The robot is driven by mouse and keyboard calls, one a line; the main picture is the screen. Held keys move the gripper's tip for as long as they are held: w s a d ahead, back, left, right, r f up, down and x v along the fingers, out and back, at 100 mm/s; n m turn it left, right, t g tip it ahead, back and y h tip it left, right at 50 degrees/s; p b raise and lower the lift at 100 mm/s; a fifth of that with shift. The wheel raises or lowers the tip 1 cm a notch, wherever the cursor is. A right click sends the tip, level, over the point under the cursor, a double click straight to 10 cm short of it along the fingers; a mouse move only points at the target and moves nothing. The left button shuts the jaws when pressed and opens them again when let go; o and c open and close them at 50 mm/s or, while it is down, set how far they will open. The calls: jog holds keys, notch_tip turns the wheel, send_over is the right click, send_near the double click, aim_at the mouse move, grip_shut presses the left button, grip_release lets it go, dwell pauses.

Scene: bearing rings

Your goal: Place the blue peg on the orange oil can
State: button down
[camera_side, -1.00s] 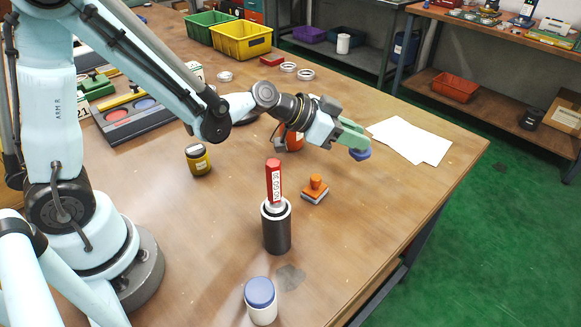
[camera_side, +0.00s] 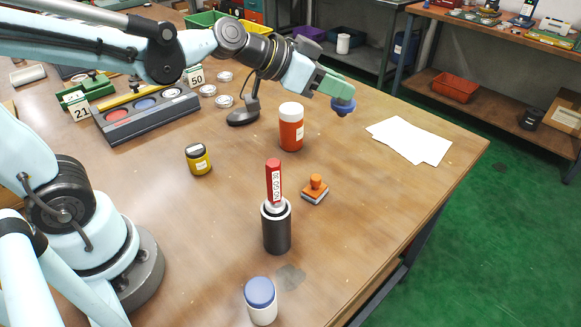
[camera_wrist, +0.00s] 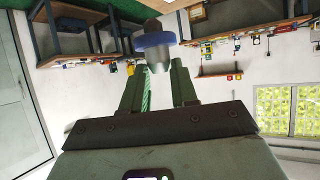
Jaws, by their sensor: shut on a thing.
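My gripper (camera_side: 340,92) has green fingers and is shut on the blue peg (camera_side: 344,107), which hangs below the fingertips in the side view. In the wrist view the peg (camera_wrist: 155,41) shows a blue flange and a grey stem between my fingers (camera_wrist: 159,82). The orange oil can (camera_side: 291,133), with a white cap and a pale label, stands upright on the table. My gripper is in the air, above and to the right of the can in the side view, apart from it.
A red gauge (camera_side: 274,182) stands in a black cylinder (camera_side: 277,232). An orange-handled stamp (camera_side: 315,189), a yellow jar (camera_side: 198,159) and a blue-lidded white jar (camera_side: 261,300) stand nearby. White paper (camera_side: 410,139) lies at the right. A dark mouse-shaped stand (camera_side: 244,115) is left of the can.

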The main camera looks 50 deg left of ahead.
jog(key=s+a+r+n+y, duration=0.1)
jog(key=s+a+r, duration=0.1)
jog(key=a+r, duration=0.25)
send_over(283, 110)
notch_tip(283, 110, down, 7)
jog(key=shift+a+f+t, duration=0.1)
jog(key=shift+f+t, duration=0.2)
jog(key=shift+f, duration=1.65)
jog(key=shift+w+f, duration=0.1)
jog(key=c, duration=0.9)
grip_release()
jog(key=shift+o, duration=0.2)
